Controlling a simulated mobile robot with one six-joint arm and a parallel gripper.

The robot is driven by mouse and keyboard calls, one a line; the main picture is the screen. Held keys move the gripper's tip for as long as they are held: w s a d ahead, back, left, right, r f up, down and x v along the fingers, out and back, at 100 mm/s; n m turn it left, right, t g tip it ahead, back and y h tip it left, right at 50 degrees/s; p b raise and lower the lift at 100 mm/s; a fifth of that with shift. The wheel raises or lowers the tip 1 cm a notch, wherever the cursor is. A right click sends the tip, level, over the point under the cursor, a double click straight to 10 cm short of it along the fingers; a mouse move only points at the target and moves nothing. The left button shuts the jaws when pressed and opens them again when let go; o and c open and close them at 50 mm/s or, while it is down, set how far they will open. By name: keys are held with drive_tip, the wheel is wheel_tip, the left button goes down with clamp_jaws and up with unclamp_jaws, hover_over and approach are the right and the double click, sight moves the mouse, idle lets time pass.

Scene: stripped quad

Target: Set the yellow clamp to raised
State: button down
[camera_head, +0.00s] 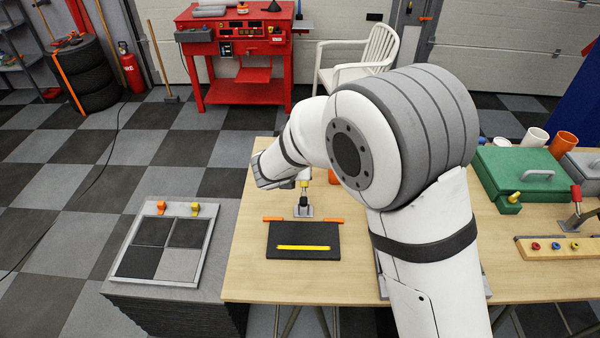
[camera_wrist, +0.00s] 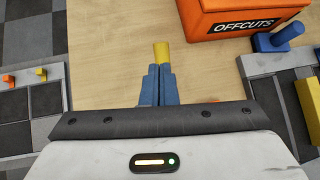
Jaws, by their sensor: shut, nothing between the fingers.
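The yellow clamp (camera_head: 304,209) stands on the wooden table behind a black pad, with a metal base and a yellow-tipped handle that looks roughly upright. The yellow tip also shows in the wrist view (camera_wrist: 161,53), just beyond my fingertips. My gripper (camera_wrist: 157,70) is shut with nothing between its blue fingers. It is close to the yellow tip; I cannot tell whether they touch. In the head view my wrist is just left of the clamp, and the fingers are largely hidden. The clamp's lower part is hidden in the wrist view.
The black pad (camera_head: 288,240) bears a yellow strip, with orange bars along its back edge. An orange OFFCUTS box (camera_wrist: 243,16) is at the upper right of the wrist view. A tiled board (camera_head: 163,243) lies left; a green case (camera_head: 520,175) stands right. Bare tabletop lies left of the pad.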

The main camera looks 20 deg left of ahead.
drive_tip(key=w+r+v, duration=0.1)
drive_tip(key=v, duration=0.6)
drive_tip(key=shift+a, duration=0.2)
drive_tip(key=s+d+r+m+g+h+b, duration=0.1)
drive_tip(key=d+r+m+g+h+b, duration=0.1)
drive_tip(key=d+m, duration=1.1)
drive_tip(key=d+r+m+g+h+b, duration=0.1)
drive_tip(key=d+r+m+g+h, duration=0.15)
drive_tip(key=d+m, duration=1.05)
drive_tip(key=s+d+f+m+g+y+b, duration=0.1)
drive_tip(key=s+d+m+y+b, duration=0.1)
drive_tip(key=s+d+m, duration=1.1)
drive_tip(key=s+d+y, duration=0.1)
drive_tip(key=s+d, duration=0.1)
drive_tip(key=d, duration=0.1)
drive_tip(key=shift+d+f, duration=0.25)
drive_tip(key=shift+f, duration=0.1)
drive_tip(key=shift+g, duration=0.25)
